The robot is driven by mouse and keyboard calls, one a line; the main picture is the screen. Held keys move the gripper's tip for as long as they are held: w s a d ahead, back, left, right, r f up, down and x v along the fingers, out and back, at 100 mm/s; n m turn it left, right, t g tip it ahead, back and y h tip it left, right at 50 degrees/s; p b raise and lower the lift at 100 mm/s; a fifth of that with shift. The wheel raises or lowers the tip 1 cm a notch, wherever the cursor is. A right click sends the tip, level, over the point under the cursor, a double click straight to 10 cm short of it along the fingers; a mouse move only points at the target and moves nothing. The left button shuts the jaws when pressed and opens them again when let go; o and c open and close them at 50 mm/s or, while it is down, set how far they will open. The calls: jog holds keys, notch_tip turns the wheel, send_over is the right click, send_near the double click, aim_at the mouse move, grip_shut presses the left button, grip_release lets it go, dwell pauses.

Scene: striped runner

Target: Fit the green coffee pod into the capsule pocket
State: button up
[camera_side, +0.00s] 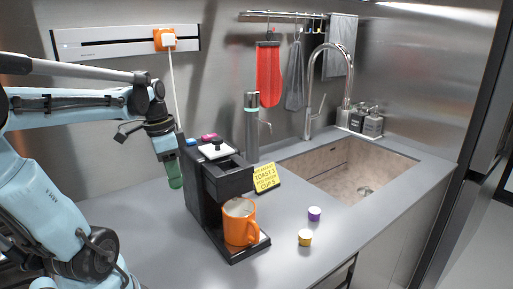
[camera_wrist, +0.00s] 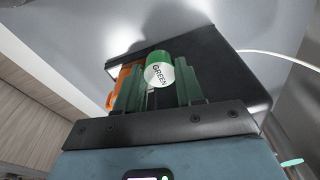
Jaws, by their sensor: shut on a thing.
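My gripper (camera_side: 175,182) hangs in the air to the left of the black coffee machine (camera_side: 204,196), fingers pointing down. In the wrist view my gripper (camera_wrist: 156,92) is shut on the green coffee pod (camera_wrist: 159,71), whose white face reads GREEN. In the side view the pod cannot be told apart from the green fingers. The machine's dark body (camera_wrist: 196,48) shows behind the pod in the wrist view. The capsule pocket cannot be made out clearly; the machine's top has a white plate with a black knob (camera_side: 217,144).
An orange mug (camera_side: 238,222) stands on the machine's drip tray (camera_side: 248,252). A purple pod (camera_side: 314,213) and a yellow pod (camera_side: 305,237) sit on the counter at right. A yellow sign (camera_side: 266,177), a grey bottle (camera_side: 252,130) and the sink (camera_side: 340,165) are beyond. A white cord (camera_side: 174,88) hangs behind my gripper.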

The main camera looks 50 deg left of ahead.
notch_tip(320, 180, up, 3)
jog(key=shift+f, duration=0.15)
jog(key=shift+d, duration=0.15)
jog(key=w+d+f+m, duration=0.25)
jog(key=d+m, duration=0.25)
jog(key=d, duration=0.8)
jog(key=w+d+r+n, duration=0.2)
jog(key=w+d+n, duration=0.5)
jog(key=w+d, duration=0.4)
jog(key=s+a+r+n+g+y, duration=0.1)
jog(key=s+a+r+n, duration=0.15)
jog(key=r+n, duration=0.45)
jog(key=s+a+r+n+y, duration=0.1)
jog(key=s+a+r+n, duration=0.15)
jog(key=r+n, duration=0.5)
jog(key=n, duration=0.1)
send_over(228, 155)
jog(key=s+d, duration=0.2)
jog(key=f, duration=0.8)
jog(key=shift+w+d+f, duration=0.2)
jog(key=shift+w+f, duration=0.05)
jog(key=shift+f, duration=2.1)
